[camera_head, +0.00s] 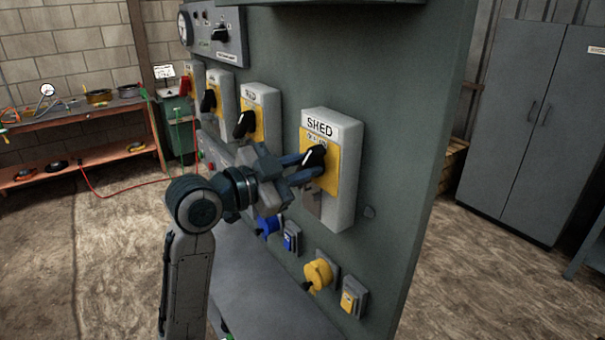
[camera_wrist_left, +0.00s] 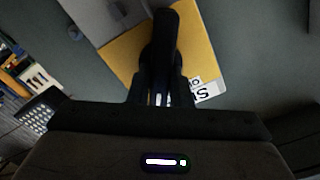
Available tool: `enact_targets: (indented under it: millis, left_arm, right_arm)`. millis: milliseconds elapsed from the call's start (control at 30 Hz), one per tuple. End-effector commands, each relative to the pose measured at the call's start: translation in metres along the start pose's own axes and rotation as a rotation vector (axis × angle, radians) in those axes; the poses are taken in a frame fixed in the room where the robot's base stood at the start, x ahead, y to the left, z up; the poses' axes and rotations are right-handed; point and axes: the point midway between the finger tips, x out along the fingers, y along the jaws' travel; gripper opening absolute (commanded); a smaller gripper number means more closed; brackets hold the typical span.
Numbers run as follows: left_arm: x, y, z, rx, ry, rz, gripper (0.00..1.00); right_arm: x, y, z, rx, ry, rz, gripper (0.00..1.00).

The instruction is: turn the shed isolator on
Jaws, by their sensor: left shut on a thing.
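The shed isolator (camera_head: 346,200) is a pale grey box with a yellow plate and a "SHED" label, mounted on the right of the green panel. Its black rotary handle (camera_head: 314,158) sits on the yellow plate and looks tilted in the head view. My left gripper (camera_head: 308,166) is at the plate with its fingers around the handle, shut on it. In the left wrist view the handle (camera_wrist_left: 163,40) stands out between the two dark fingers (camera_wrist_left: 162,88), over the yellow plate (camera_wrist_left: 122,55). The fingers hide part of the handle and plate. My right gripper is not in view.
Several similar isolators, such as this one (camera_head: 262,108), line the panel to the left. A yellow socket (camera_head: 318,274) and a blue socket (camera_head: 268,226) sit below. A grey cabinet (camera_head: 528,130) stands right; a workbench (camera_head: 75,112) stands back left. Open floor lies between.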

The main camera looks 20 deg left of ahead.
Motion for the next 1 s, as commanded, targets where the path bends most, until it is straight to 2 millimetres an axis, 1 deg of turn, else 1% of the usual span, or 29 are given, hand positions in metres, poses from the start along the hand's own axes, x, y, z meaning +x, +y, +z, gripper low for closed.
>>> enact_targets:
  millis: [33, 100, 300, 400, 967, 1000]
  left_arm:
    - [0.0, 0.0019, 0.0022, 0.031, 0.0, 0.001, 0.0]
    - [0.0, 0.002, 0.002, 0.073, -0.001, 0.001, 0.0]
    - [0.0, 0.0023, 0.0016, 0.159, -0.001, 0.001, 0.0]
    - [0.0, 0.0023, 0.0013, 0.186, -0.001, 0.002, 0.0]
    - [0.0, 0.0021, 0.0008, 0.211, -0.002, 0.002, 0.0]
    - [-0.0001, 0.0021, 0.0009, 0.211, -0.002, 0.002, 0.26]
  right_arm:
    - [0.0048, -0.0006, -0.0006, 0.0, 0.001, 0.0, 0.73]
    - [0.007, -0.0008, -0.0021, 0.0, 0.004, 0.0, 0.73]
    - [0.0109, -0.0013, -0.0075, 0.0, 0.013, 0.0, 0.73]
    - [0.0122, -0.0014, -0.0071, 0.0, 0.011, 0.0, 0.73]
    - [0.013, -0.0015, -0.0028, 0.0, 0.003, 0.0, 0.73]
    - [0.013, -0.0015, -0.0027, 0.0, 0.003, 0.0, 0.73]
